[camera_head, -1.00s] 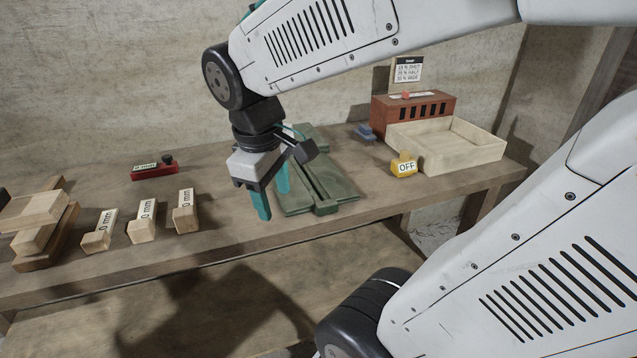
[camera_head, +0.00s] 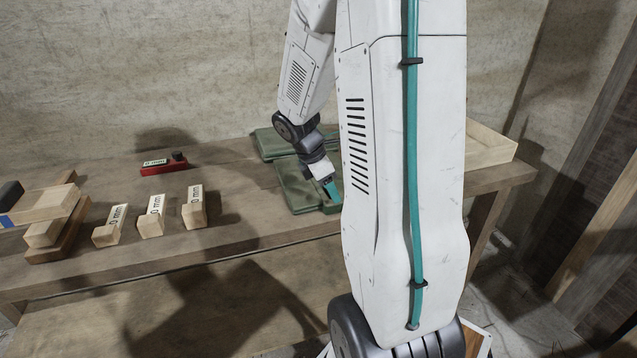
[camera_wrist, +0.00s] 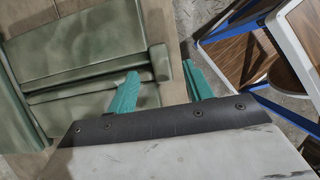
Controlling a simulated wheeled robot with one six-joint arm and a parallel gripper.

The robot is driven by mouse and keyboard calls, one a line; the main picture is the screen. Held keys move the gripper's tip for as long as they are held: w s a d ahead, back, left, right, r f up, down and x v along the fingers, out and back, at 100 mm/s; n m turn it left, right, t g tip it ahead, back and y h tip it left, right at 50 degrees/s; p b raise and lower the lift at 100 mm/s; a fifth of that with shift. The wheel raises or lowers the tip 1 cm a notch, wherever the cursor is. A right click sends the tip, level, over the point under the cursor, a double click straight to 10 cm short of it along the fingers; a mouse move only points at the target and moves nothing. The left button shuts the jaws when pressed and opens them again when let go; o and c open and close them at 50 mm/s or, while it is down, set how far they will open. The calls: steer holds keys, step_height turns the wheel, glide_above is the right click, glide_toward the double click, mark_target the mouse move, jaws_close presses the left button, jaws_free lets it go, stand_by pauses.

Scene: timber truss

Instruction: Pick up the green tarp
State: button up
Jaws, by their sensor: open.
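The green tarp (camera_head: 296,190) lies folded on the workbench, with a raised strip running along its middle. In the head view my arm hides its right part. In the wrist view the tarp (camera_wrist: 85,45) fills the left side, and the raised strip ends near the bench's front edge. My gripper (camera_head: 333,190) is over the front part of the tarp. In the wrist view its two teal fingers (camera_wrist: 160,88) are apart, one on each side of the strip's end piece (camera_wrist: 160,62). I cannot tell whether they touch it.
Several labelled wood blocks (camera_head: 152,217) stand left of the tarp. A red tool (camera_head: 163,167) lies behind them, and stacked timber (camera_head: 45,212) is at far left. A wooden tray (camera_head: 488,148) is at right, partly behind my arm. Blue-edged framing (camera_wrist: 245,35) shows beyond the bench edge.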

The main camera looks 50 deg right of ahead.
mark_target(329, 208)
steer(key=shift+a+x, duration=0.15)
steer(key=shift+x, duration=0.85)
steer(key=shift+a+x, duration=0.1)
steer(key=shift+x, duration=0.85)
